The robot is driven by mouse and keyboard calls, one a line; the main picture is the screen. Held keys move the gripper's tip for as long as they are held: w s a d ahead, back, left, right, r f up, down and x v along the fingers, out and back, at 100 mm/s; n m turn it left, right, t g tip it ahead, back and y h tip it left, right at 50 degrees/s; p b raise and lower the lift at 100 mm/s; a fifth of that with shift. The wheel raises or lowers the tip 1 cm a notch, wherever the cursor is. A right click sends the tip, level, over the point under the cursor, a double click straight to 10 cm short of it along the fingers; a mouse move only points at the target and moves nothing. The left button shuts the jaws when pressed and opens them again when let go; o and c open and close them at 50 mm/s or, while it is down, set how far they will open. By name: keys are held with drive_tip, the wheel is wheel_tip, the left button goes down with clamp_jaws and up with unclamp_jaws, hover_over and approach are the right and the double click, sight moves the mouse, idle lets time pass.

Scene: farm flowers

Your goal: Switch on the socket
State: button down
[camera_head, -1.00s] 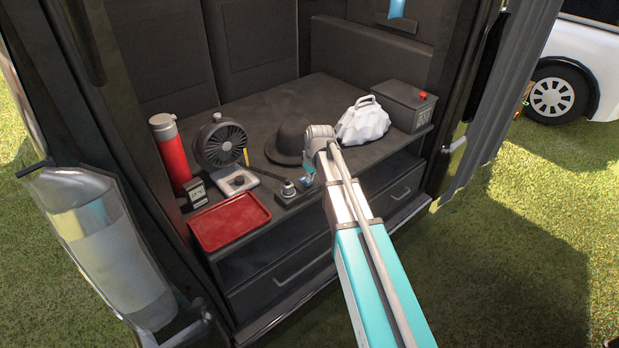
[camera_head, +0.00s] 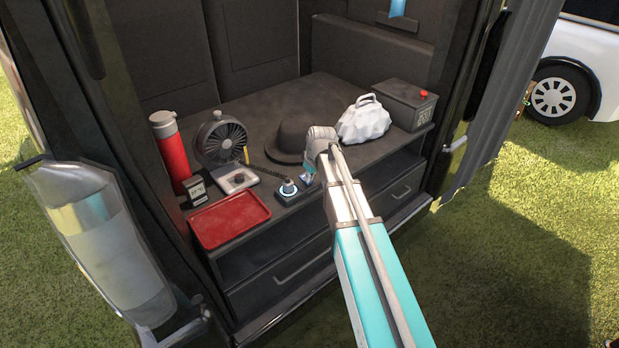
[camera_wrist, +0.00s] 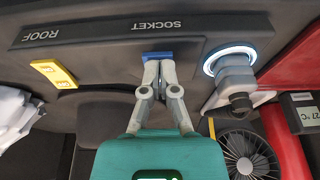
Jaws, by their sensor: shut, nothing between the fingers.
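The socket (camera_head: 288,190) is a round fitting on a dark strip at the counter's front, with a blue-white ring lit around it. It also shows in the wrist view (camera_wrist: 210,62), with a grey plug standing in it. The blue switch (camera_wrist: 158,54) sits by the SOCKET label, left of the ring. My gripper (camera_wrist: 158,66) is shut and empty, its fingertips at the blue switch and seemingly touching it, partly covering it. In the head view my gripper (camera_head: 308,180) is just right of the socket, partly hidden by my arm.
A yellow switch (camera_wrist: 54,74) sits by the ROOF label. A black hat (camera_head: 290,137), white bag (camera_head: 363,120) and dark box (camera_head: 405,105) stand behind my arm. A red tray (camera_head: 229,220), fan (camera_head: 220,143) and red bottle (camera_head: 170,150) are at left.

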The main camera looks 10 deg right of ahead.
drive_tip(key=shift+r, duration=0.1)
drive_tip(key=shift+d+r+p, duration=0.1)
drive_tip(key=shift+r+p, duration=0.65)
drive_tip(key=shift+p, duration=0.1)
drive_tip(key=shift+r, duration=0.15)
drive_tip(key=p+v, duration=0.4)
drive_tip(key=shift+w+r+p, duration=0.25)
drive_tip(key=shift+p, duration=0.05)
drive_tip(key=s+p+v, duration=0.1)
drive_tip(key=p+v, duration=0.7)
drive_tip(key=v, duration=0.1)
drive_tip(key=shift+s+d+f, duration=0.25)
drive_tip(key=shift+s+d, duration=0.05)
drive_tip(key=shift+s, duration=0.15)
idle(0.5)
drive_tip(key=s+a+m+g, duration=0.1)
drive_tip(key=s+m, duration=0.2)
drive_tip(key=s, duration=0.6)
drive_tip(key=s+a+m+g+h+p, duration=0.1)
drive_tip(key=s+m, duration=0.1)
drive_tip(key=s, duration=0.8)
drive_tip(key=shift+s+r+m+g+h, duration=0.2)
drive_tip(key=shift+s+m+g+h, duration=0.1)
drive_tip(key=shift+m+g, duration=0.1)
drive_tip(key=shift+w+a, duration=0.1)
idle(0.7)
